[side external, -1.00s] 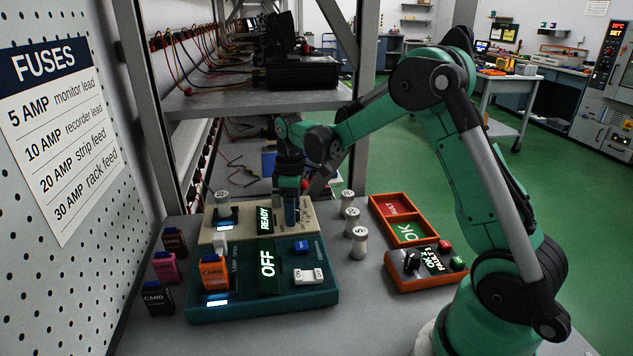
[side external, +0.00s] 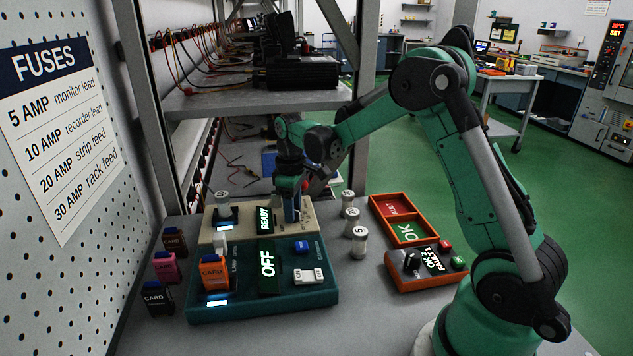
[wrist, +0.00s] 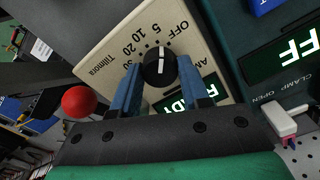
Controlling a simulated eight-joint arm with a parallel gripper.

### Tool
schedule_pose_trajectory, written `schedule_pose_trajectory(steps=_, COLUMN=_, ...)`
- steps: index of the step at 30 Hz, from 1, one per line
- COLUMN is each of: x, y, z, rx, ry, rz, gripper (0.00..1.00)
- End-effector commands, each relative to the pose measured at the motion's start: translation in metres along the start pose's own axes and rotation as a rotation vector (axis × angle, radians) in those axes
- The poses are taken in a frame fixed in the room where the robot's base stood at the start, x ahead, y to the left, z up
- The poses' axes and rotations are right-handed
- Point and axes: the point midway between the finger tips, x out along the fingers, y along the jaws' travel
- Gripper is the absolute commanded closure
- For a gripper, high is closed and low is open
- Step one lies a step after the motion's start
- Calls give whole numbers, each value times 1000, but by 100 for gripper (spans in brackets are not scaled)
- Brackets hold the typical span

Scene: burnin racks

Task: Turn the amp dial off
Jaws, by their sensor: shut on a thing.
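The amp dial (wrist: 160,67) is a round black knob with a white pointer line, on a beige unit (wrist: 113,50) marked OFF, 5, 10 and 20. In the wrist view, the pointer points up, close to the 5 and left of OFF. My gripper (wrist: 160,78) has its two blue fingers on either side of the knob and is shut on it. In the side view, my gripper (side external: 291,212) reaches down onto the right part of the beige unit (side external: 318,218) and hides the dial. A READY display (side external: 265,220) is lit beside it.
A teal unit (side external: 325,291) with an OFF display (side external: 267,264) and an orange card (side external: 213,273) stands in front. Fuses (side external: 359,243) stand to the right, near an orange tray (side external: 437,217). A red ball (wrist: 79,102) shows in the wrist view.

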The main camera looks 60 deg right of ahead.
Motion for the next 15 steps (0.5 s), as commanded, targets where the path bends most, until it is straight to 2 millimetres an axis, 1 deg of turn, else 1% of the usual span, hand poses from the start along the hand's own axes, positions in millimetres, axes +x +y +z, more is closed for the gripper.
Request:
schedule_pose_trajectory(steps=9, x=0, y=0, z=0, rx=213, ry=-1, rz=-1, gripper=100)
schedule_pose_trajectory(steps=15, x=0, y=0, z=0, rx=303, ry=-1, rz=-1, gripper=100)
